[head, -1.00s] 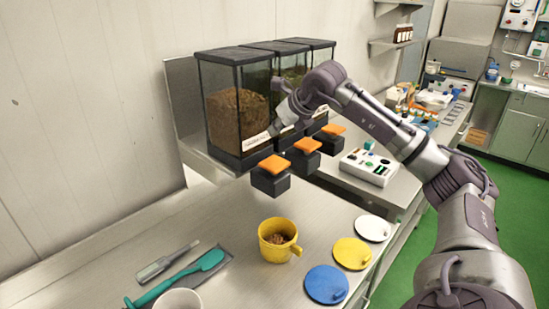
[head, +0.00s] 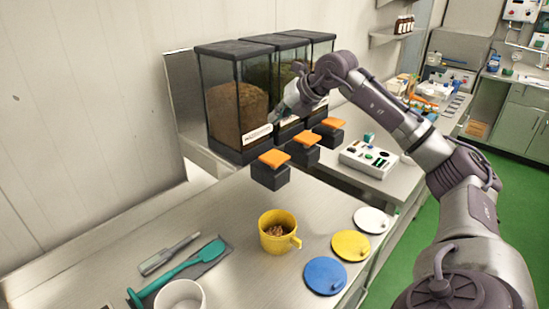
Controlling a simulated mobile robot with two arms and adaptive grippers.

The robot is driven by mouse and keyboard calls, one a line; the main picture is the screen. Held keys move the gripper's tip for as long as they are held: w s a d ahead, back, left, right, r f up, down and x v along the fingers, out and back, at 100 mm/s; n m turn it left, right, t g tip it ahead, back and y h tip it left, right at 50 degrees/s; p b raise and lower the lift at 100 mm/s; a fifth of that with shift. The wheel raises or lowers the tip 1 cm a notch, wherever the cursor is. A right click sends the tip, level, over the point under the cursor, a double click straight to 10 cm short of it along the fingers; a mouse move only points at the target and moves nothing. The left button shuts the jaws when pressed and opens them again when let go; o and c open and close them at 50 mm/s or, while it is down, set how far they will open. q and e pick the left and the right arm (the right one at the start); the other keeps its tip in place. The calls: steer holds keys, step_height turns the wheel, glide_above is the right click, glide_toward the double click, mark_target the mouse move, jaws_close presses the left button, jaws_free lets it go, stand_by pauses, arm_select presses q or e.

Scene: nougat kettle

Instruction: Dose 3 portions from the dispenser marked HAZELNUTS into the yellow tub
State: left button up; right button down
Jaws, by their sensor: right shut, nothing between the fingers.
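Three clear dispensers with black lids stand in a row at the back. The nearest dispenser (head: 236,105) holds brown bits; its white label (head: 257,134) is too small to read surely. Each has an orange-topped black outlet in front, the nearest orange lever (head: 274,158) being at the left. The yellow tub (head: 275,243) stands upright on the bench below and in front of that outlet, with some brown pieces inside. My right gripper (head: 276,116) is shut and empty, in front of the dispensers near the label, above the levers. My left gripper is out of view.
Blue (head: 325,275), yellow (head: 351,245) and white (head: 371,219) lids lie right of the tub. A teal spatula (head: 180,268), a grey-handled tool (head: 168,254) and a white cup (head: 181,295) are at front left. A button box (head: 368,158) stands behind right.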

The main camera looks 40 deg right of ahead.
steer(key=b, duration=0.6)
glide_above(273, 155)
steer(key=s, duration=0.1)
step_height(273, 155, down, 7)
steer(key=shift+s+d+f, duration=0.1)
steer(key=shift+f+b, duration=0.4)
steer(key=shift+f, duration=0.1)
steer(key=shift+f, duration=0.15)
steer(key=shift+f+b, duration=0.3)
steer(key=shift+f+b, duration=0.85)
steer(key=shift+f, duration=0.25)
stand_by(1.1)
steer(key=shift+r, duration=0.1)
steer(key=shift+r+p, duration=1.35)
steer(key=shift+r, duration=0.05)
steer(key=shift+r, duration=0.1)
